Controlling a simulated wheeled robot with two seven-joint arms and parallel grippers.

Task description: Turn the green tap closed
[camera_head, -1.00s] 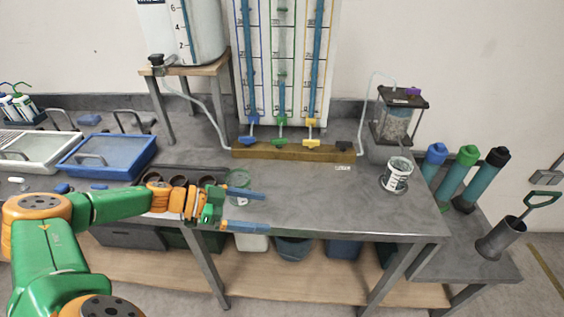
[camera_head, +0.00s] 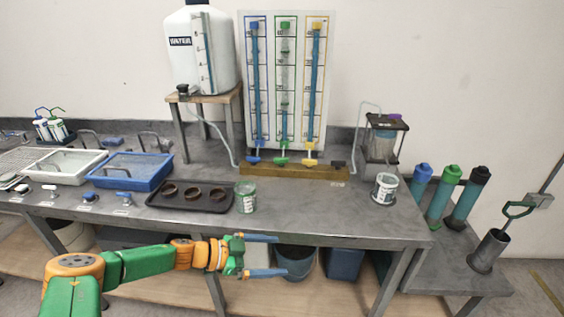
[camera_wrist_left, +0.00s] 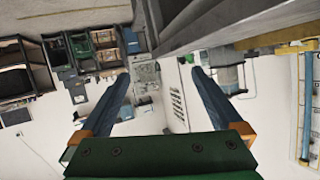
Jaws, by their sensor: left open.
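The green tap (camera_head: 281,160) sits on the wooden block (camera_head: 270,170) at the foot of the gauge board, below the middle tube. It stands between the blue tap (camera_head: 253,159) and the yellow tap (camera_head: 310,161). Its handle is small in the picture and its exact angle is hard to tell. My left gripper (camera_head: 283,255) is open and empty, its blue fingers pointing right. It shows in front of and below the table's front edge, well apart from the tap. The fingers also show spread in the left wrist view (camera_wrist_left: 160,74). My right gripper is not in view.
A green-labelled can (camera_head: 245,197) and a dark tray (camera_head: 190,196) with pots stand near the table's front edge. A white tub (camera_head: 384,189) is at the right. A dark tap (camera_head: 337,164) ends the block. The tabletop before the taps is clear.

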